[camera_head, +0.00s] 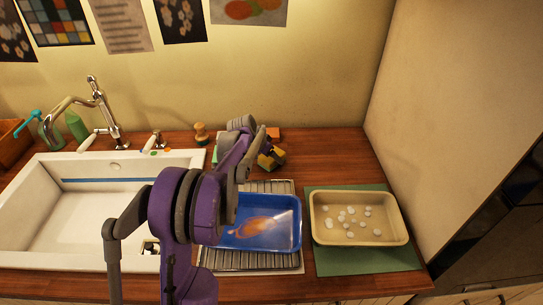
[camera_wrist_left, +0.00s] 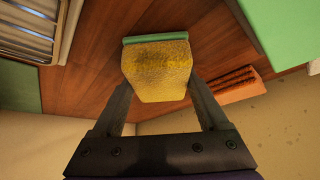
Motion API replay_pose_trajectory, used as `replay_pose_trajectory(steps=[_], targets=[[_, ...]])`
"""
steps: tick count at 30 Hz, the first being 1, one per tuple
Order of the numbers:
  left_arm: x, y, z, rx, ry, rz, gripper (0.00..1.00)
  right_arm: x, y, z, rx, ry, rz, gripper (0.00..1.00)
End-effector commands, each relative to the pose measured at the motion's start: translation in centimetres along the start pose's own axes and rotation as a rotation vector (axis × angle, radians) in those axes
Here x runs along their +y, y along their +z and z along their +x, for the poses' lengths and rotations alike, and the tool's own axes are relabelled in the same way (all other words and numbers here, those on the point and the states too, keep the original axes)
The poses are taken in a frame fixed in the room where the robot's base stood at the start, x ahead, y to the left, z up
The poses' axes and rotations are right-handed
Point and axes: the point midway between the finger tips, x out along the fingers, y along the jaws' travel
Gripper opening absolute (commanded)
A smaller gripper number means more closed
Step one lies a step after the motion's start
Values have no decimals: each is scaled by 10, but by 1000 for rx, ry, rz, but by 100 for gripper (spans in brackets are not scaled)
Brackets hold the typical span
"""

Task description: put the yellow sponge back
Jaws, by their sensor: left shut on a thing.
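The yellow sponge (camera_head: 277,155) is between the fingers of my left gripper (camera_head: 266,152), over the back of the wooden counter, behind the dish rack. The left wrist view shows the sponge (camera_wrist_left: 158,72) large between the two dark fingertips, with a thin green layer on its far edge. My left gripper (camera_wrist_left: 158,88) is shut on it. I cannot tell whether the sponge touches the counter. My left arm hides part of the sink and rack. My right gripper is not in view.
An orange ridged block (camera_wrist_left: 236,85) lies near the wall, beside the sponge. A blue tray (camera_head: 285,242) is on the metal rack (camera_head: 285,187). A cream tray (camera_head: 318,230) with white pieces stands on a green mat (camera_head: 350,265). A wooden-handled brush (camera_head: 201,133) stands behind the sink (camera_head: 60,240).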

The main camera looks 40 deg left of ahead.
Motion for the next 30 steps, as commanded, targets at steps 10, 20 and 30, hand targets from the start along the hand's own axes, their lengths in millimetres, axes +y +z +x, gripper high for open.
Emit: replay_pose_trajectory(steps=[10,20,30], targets=[[0,2,3,0,0,0,100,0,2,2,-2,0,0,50],[0,0,-12,0,-1,-1,100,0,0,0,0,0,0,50],[0,1,-83,0,-1,-2,100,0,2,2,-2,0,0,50]])
